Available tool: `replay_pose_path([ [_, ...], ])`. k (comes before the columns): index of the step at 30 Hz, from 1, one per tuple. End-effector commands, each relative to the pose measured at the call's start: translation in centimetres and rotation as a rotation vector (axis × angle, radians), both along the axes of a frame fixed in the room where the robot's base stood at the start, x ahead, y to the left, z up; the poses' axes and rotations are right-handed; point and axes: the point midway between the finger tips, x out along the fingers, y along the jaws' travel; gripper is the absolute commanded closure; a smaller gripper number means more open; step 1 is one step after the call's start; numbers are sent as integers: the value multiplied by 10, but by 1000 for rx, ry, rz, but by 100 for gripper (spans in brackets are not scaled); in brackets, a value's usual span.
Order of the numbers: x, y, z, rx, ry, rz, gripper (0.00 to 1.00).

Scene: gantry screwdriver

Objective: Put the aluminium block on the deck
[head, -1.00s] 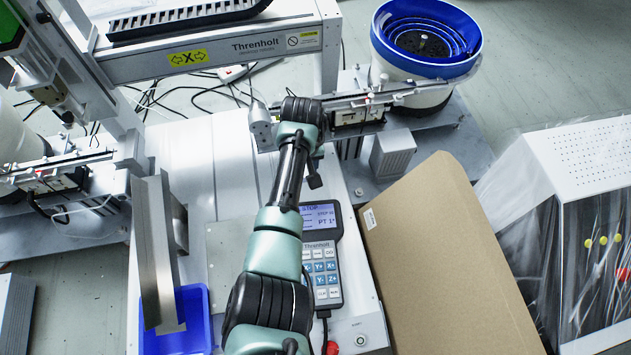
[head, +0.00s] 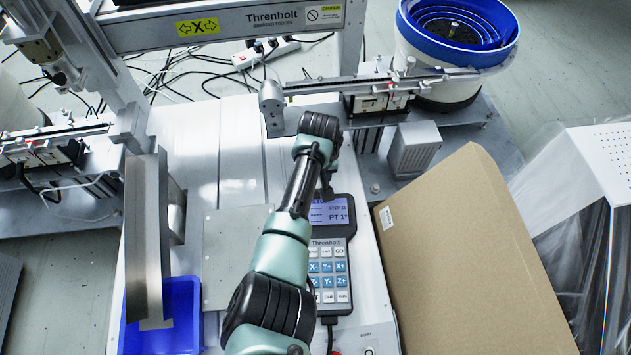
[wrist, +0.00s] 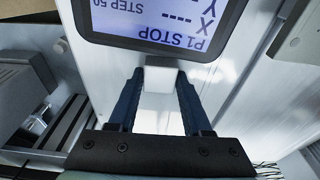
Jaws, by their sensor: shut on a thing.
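My gripper (wrist: 158,88) shows in the wrist view with its two dark fingers apart, shut on a small pale grey block, the aluminium block (wrist: 160,80), between the fingertips. In the head view my arm's own wrist hides the fingers and the block, just beyond the top of the pendant. The deck (head: 232,140) is the pale, flat machine bed left of my arm. It also shows below and around the block in the wrist view (wrist: 228,85). I cannot tell whether the block touches it.
The pendant (head: 328,265) with its lit screen lies close by my gripper. A grey plate (head: 228,245), a blue bin (head: 185,305) and an upright metal profile (head: 146,235) are to the left. A cardboard sheet (head: 465,260) leans at right. A feeder rail (head: 340,85) is beyond.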

Motion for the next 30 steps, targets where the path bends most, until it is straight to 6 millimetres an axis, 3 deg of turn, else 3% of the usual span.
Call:
replay_pose_path([
  [8, 0, 0, -2, -1, -1, 0, 100],
  [9, 0, 0, -3, -1, -1, 0, 49],
  [14, 0, 0, -2, -1, -1, 0, 21],
  [23, 0, 0, 0, -1, -1, 0, 21],
  [30, -2, -1, 22, -3, -1, 1, 21],
])
